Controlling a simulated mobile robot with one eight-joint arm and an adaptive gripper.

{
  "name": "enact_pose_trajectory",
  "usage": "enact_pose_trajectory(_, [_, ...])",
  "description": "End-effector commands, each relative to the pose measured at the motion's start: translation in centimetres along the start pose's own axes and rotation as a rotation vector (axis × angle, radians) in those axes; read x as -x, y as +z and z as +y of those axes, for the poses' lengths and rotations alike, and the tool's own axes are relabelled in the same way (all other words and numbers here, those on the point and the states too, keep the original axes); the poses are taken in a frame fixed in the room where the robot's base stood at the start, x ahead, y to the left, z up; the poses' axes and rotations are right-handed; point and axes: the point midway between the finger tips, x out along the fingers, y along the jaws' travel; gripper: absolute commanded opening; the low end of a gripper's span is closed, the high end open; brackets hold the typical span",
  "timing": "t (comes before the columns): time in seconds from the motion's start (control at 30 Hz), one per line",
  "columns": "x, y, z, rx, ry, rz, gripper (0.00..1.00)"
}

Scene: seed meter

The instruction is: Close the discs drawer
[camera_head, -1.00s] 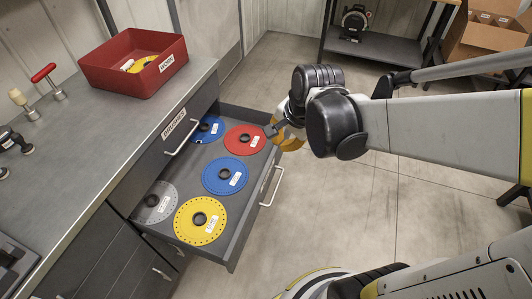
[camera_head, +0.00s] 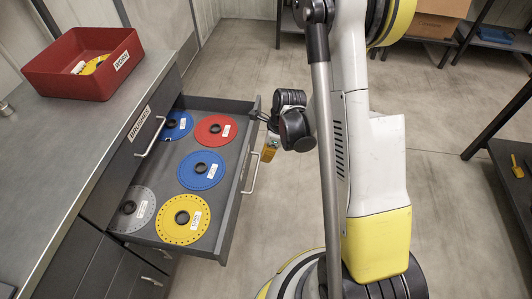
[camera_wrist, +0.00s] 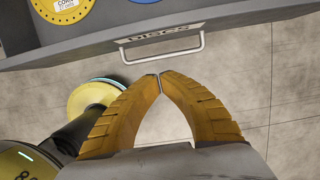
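The discs drawer (camera_head: 232,205) is pulled out of the grey cabinet, with blue, red, grey and yellow discs lying flat inside. Its front shows in the wrist view (camera_wrist: 235,22), with a DISCS label and a pale bar handle (camera_wrist: 165,59). The handle also shows on the drawer's outer face in the head view (camera_head: 250,172). My gripper (camera_wrist: 159,75) has its two yellow fingers together at the tips, with nothing seen between them. The tips appear just outside the handle; I cannot tell whether they touch it. In the head view the gripper (camera_head: 268,148) is outside the drawer, near its far front corner.
A red bin (camera_head: 70,85) labelled WORN stands on the grey worktop (camera_head: 85,140). Another drawer front (camera_head: 138,140), labelled BRUSHES, is above the discs drawer. Concrete floor (camera_head: 230,75) is open beyond the drawer. A dark table (camera_head: 515,175) stands at the right.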

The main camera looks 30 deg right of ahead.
Motion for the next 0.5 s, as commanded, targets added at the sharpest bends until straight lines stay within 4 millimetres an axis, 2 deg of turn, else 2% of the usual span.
enact_pose_trajectory(0.03, [-1.7, -0.1, 0.0, 0.002, 0.0, 0.0, 0.0])
enact_pose_trajectory(0.23, [-5.8, -0.1, 0.0, 0.003, -0.001, 0.0, 0.0])
enact_pose_trajectory(0.3, [-5.7, 1.4, 0.0, 0.006, -0.001, 0.0, 0.0])
enact_pose_trajectory(0.5, [-6.0, 3.4, 0.0, 0.004, -0.001, 0.0, 0.0])
